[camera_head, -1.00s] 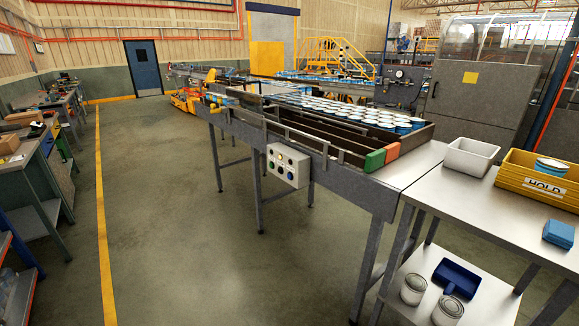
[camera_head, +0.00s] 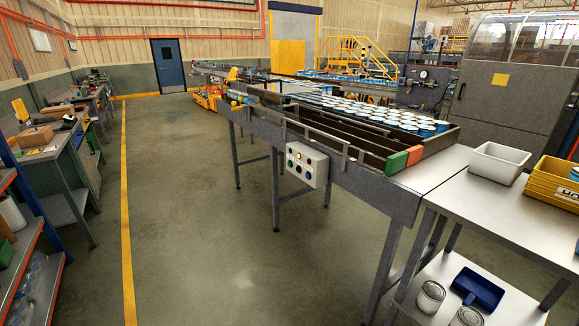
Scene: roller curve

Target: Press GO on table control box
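The control box (camera_head: 307,165) is a pale grey box with several round buttons. It is mounted on the near side of the conveyor table (camera_head: 378,197), below its edge. One button at its lower left looks green, one at its lower right looks dark blue, and small light and dark ones sit above. The labels are too small to read, so I cannot tell which is GO. Neither of my grippers is in view.
Blue cans with pale tops (camera_head: 390,112) stand on the conveyor. A steel side table (camera_head: 462,205) with a white bin (camera_head: 498,163) and yellow HOLD crate (camera_head: 556,183) stands at right. Shelves (camera_head: 32,262) and workbenches (camera_head: 58,152) line the left. The floor (camera_head: 200,235) between is clear.

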